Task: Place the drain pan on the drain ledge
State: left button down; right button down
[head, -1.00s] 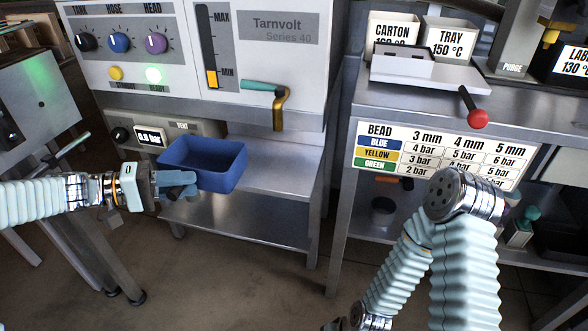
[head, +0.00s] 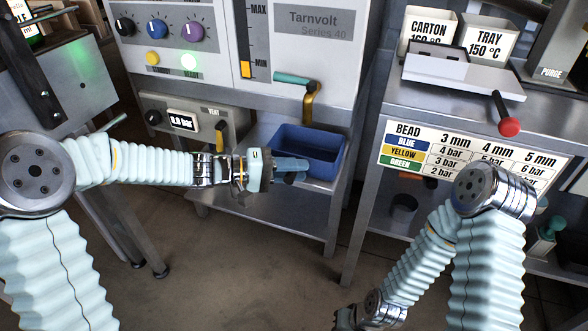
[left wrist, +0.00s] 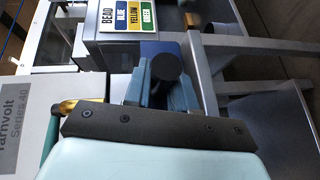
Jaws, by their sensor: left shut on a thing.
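The blue drain pan (head: 308,152) is upright and looks empty in the head view. My left gripper (head: 290,170) is shut on its left side wall. The pan is at the metal drain ledge (head: 262,133) under the machine, below the brass spout (head: 308,105). I cannot tell whether it rests on the ledge or hangs just above it. In the left wrist view, the two blue fingers (left wrist: 158,92) straddle part of the pan (left wrist: 160,47), and a dark round shape sits between them. My right arm reaches the bottom edge of the head view; its fingers are out of frame.
The machine front with its knobs (head: 157,30) and a valve lever (head: 293,78) rises behind the pan. A lower shelf (head: 250,195) lies under the ledge. A bench with a bead chart (head: 460,155) and a red-knobbed lever (head: 509,126) stands at right.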

pick_arm(q)
jog(key=shift+f, duration=0.25)
jog(key=shift+f, duration=0.15)
jog(key=c, duration=0.9)
grip_release()
